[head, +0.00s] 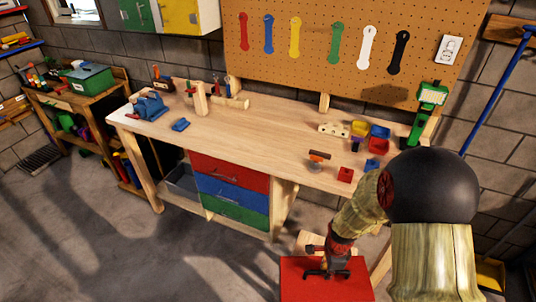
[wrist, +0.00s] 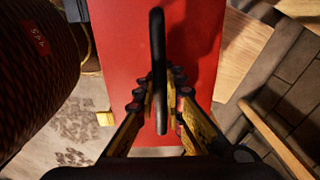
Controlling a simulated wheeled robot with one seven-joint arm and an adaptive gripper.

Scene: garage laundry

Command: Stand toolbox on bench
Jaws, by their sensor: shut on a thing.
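The red toolbox (head: 312,283) is at the bottom of the head view, in front of the workbench and lower than its top. My gripper (head: 328,272) is above it, shut on its black handle. In the wrist view the dark handle (wrist: 158,70) stands between the fingers of my gripper (wrist: 160,85), over the red lid (wrist: 118,50). What lies under the toolbox is mostly hidden. The wooden bench (head: 255,125) stands along the wall behind, with a broad bare middle.
A blue vise (head: 149,106) and wooden pieces stand on the bench's left part. Red, blue and green drawers (head: 232,172) sit below.

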